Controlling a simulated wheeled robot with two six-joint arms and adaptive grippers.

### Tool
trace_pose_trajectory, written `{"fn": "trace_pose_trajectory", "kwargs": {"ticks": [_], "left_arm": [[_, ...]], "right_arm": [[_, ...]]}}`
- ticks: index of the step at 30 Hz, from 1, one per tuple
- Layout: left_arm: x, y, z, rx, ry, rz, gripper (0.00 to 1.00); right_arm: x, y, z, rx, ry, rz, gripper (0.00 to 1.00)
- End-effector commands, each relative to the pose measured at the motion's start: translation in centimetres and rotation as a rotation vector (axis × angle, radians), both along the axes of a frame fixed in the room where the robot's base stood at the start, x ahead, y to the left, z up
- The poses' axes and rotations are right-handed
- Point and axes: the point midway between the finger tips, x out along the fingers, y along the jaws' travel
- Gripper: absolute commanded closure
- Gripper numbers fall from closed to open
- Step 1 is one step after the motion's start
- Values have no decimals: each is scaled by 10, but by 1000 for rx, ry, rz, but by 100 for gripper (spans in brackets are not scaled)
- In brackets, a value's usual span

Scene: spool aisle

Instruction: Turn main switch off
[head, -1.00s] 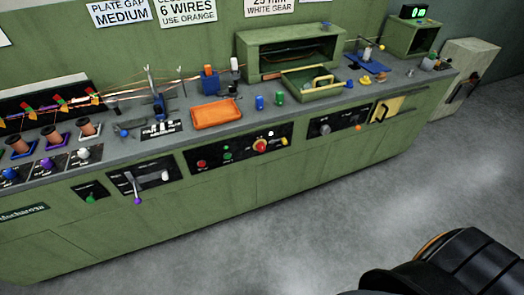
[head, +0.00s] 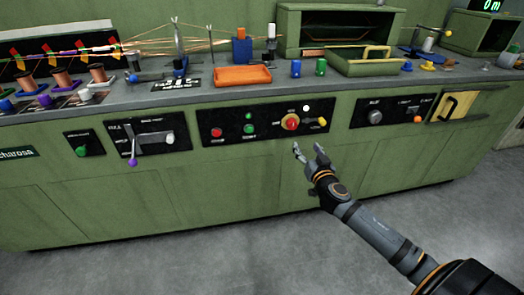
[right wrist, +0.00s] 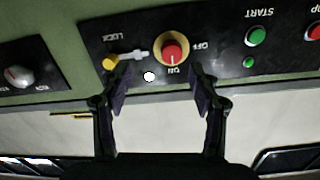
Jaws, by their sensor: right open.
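The main switch (head: 291,123) is a round red knob on a yellow disc, on the black control panel (head: 228,139) at the front of the green bench. In the right wrist view the switch (right wrist: 172,53) sits between labels OFF, ON and LOCK, and the knob's pale mark points toward ON. My right gripper (head: 310,150) is open and empty, just below and right of the switch, apart from it. In the right wrist view its two fingers (right wrist: 157,92) are spread below the switch in the picture. My left gripper is not in view.
A yellow-tipped lock piece (right wrist: 112,61) is beside the switch. The green start button (right wrist: 256,37) and a red stop button (head: 216,132) share its panel. A lever with a purple knob (head: 132,162) protrudes at left. The floor ahead of the bench is clear.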

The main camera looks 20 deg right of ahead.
Motion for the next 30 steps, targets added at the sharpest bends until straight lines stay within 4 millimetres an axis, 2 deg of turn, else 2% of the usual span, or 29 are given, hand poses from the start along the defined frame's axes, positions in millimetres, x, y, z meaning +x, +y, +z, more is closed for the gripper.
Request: {"fn": "trace_pose_trajectory", "kwargs": {"ticks": [4,8,11,21,25,30], "left_arm": [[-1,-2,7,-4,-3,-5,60],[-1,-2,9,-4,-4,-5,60],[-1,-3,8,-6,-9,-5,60],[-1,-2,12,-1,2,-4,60],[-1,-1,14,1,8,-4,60],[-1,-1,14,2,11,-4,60]], "right_arm": [[0,12,17,19,-57,23,38],[3,10,19,22,-58,20,38],[15,7,19,25,-59,18,38],[82,-8,20,26,-57,22,38],[97,-12,19,24,-55,22,38],[102,-13,18,21,-54,23,38]]}}
